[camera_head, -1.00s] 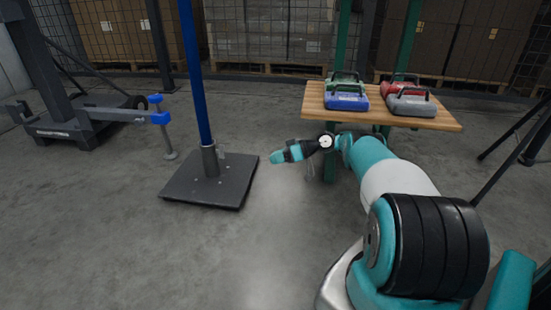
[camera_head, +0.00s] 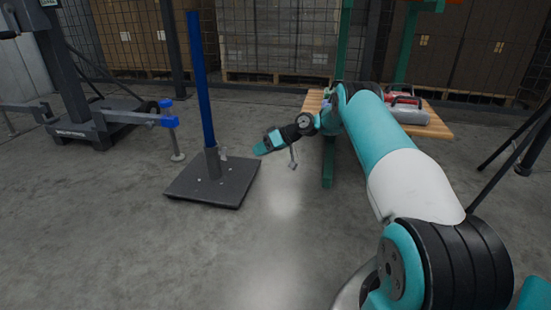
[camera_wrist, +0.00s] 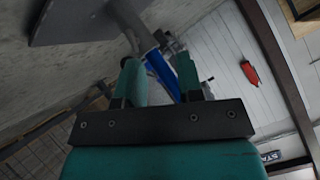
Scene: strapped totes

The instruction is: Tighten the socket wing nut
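A blue pole (camera_head: 202,85) stands in a grey socket (camera_head: 213,163) on a dark square base plate (camera_head: 215,186), left of centre in the head view. The wing nut (camera_head: 223,153) is a small grey shape on the socket's right side; its tightness cannot be told. My gripper (camera_head: 256,150) is right of the socket, at about the wing nut's height and apart from it. In the wrist view my gripper's teal fingers (camera_wrist: 160,70) are spread. The socket (camera_wrist: 140,35), blue pole (camera_wrist: 160,72) and wing nut (camera_wrist: 170,43) show beyond and between them.
A wooden table (camera_head: 436,127) with a grey case (camera_head: 409,115) stands behind my arm. A dark wheeled stand (camera_head: 80,130) with a blue-ended bar is on the left. A black tripod leg (camera_head: 500,165) is on the right. The floor before the base plate is clear.

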